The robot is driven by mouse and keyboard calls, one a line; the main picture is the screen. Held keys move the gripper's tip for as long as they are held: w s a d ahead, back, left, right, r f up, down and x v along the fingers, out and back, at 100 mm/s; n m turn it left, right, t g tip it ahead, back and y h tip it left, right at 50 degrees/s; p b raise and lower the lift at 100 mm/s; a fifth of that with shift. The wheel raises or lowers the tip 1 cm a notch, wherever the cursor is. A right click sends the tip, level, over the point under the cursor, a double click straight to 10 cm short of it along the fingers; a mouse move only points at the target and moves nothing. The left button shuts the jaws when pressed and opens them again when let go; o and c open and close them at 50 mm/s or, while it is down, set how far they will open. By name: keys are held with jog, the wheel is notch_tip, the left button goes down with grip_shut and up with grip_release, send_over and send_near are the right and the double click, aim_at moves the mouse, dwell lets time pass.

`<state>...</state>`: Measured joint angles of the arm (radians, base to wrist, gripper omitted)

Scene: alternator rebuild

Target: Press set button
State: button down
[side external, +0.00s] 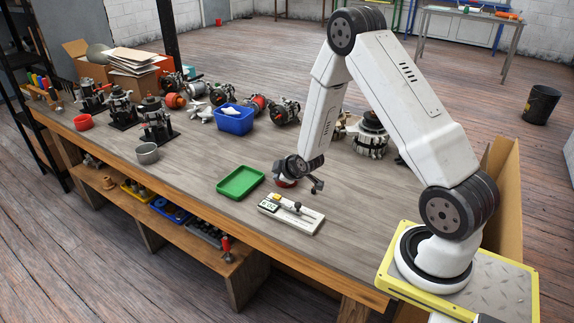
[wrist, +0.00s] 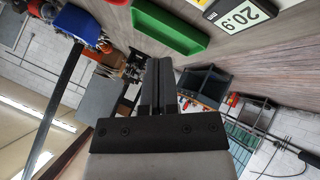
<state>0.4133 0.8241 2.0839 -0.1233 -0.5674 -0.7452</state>
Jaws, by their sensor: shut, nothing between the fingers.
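A white device (side external: 291,213) lies on the workbench, with a small display, a yellow part (side external: 276,197) and dark parts on top. In the wrist view part of it shows at the top right, its display (wrist: 241,13) reading 20.9, with a bit of yellow (wrist: 203,2) at the image edge. Which part is the set button I cannot tell. My gripper (side external: 316,186) is close behind the device, apart from it as far as I can see. In the wrist view my gripper (wrist: 160,62) has its two dark fingers together, with nothing between them.
A green tray (side external: 240,181) lies left of the device and also shows in the wrist view (wrist: 168,22). A blue bin (side external: 234,119), alternator parts and a metal cup (side external: 147,153) stand farther left and back. Bare bench lies in front of the tray.

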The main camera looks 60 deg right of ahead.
aim_at(279, 197)
jog(key=shift+f, duration=2.55)
jog(key=shift+f, duration=0.85)
dwell(1.2)
dwell(0.3)
jog(key=shift+r, duration=0.85)
jog(key=shift+r, duration=0.1)
jog(key=shift+r, duration=2.45)
